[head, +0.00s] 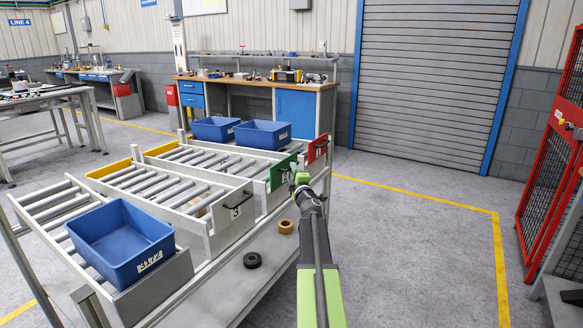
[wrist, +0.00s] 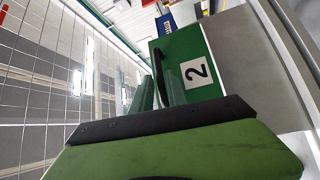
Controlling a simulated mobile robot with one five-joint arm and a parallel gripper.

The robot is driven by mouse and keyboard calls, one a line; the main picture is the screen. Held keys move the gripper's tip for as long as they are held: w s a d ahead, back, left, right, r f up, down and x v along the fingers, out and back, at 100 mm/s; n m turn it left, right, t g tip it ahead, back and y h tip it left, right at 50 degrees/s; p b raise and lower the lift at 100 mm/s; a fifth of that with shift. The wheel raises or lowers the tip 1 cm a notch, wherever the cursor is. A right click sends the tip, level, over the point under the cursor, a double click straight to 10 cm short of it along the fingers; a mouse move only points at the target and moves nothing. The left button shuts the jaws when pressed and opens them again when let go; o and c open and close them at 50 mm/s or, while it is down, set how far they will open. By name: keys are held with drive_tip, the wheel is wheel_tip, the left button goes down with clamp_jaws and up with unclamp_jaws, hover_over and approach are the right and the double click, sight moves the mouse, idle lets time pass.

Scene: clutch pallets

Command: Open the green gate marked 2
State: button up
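The green gate marked 2 (head: 283,172) stands upright at the front end of a roller lane and looks closed. In the wrist view the green gate (wrist: 188,62) fills the upper middle, with its white label 2 to the right of a black handle (wrist: 160,68). My gripper (head: 300,178) is at the front of this gate. In the wrist view the two green fingers of my gripper (wrist: 158,82) are close together, with the handle in the narrow gap between their tips. They look shut on it. In the head view my gripper hides the handle.
A grey gate marked 3 (head: 232,209) is to the left and a red gate (head: 317,149) to the right. A blue bin (head: 120,240) sits on the nearest lane. A black ring (head: 252,260) and a brown ring (head: 286,226) lie on the lower shelf. The floor to the right is clear.

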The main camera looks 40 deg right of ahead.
drive_tip(key=shift+x, duration=1.2)
drive_tip(key=shift+c, duration=0.2)
clamp_jaws()
